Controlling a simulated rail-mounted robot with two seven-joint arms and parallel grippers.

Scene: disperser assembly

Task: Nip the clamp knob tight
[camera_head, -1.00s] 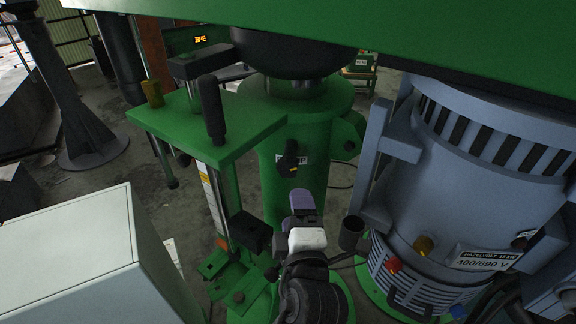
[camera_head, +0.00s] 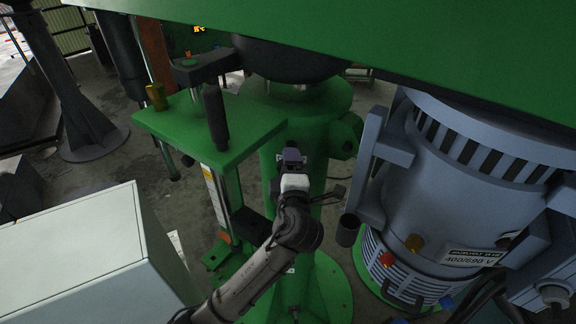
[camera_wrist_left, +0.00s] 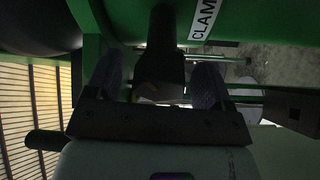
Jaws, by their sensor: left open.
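The clamp knob shows in the left wrist view as a dark, stubby grip (camera_wrist_left: 160,72) standing out from the green column (camera_wrist_left: 262,22). A white label (camera_wrist_left: 208,20) reading "CLAM", cut off by the picture's edge, sits beside it. My left gripper (camera_wrist_left: 157,82) is open, with one grey finger on each side of the knob; I cannot tell whether either finger touches it. In the head view my left gripper (camera_head: 291,156) is up at the front of the green column (camera_head: 318,190) and hides the knob. My right gripper is not in view.
A green plate with a black upright handle (camera_head: 215,118) stands left of my gripper. A grey-blue motor (camera_head: 455,170) is close on the right, with a dark cup-like part (camera_head: 348,230) between. A pale cabinet (camera_head: 75,255) fills the lower left.

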